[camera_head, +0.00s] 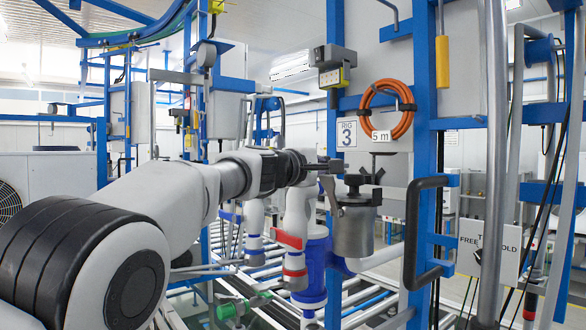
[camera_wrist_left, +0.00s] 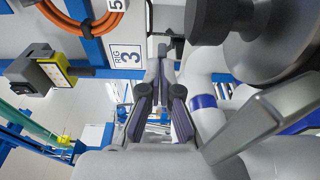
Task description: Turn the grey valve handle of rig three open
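The grey valve handle (camera_head: 331,194) is a flat lever on the side of a grey metal pot (camera_head: 355,232) under the rig three sign (camera_head: 347,134). In the left wrist view the handle (camera_wrist_left: 262,122) is large, slanting at the lower right, outside the fingers. My left gripper (camera_head: 328,167) comes in from the left, level with the pot's top and just above the handle. My right gripper is not in view.
Dark knobs (camera_head: 375,177) stand above the pot. A red lever (camera_head: 288,240) sits on the neighbouring pipe. A coiled orange hose (camera_head: 388,110) hangs above. A black D-shaped handle (camera_head: 412,230) projects from the blue frame at right. Pipes crowd the space below.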

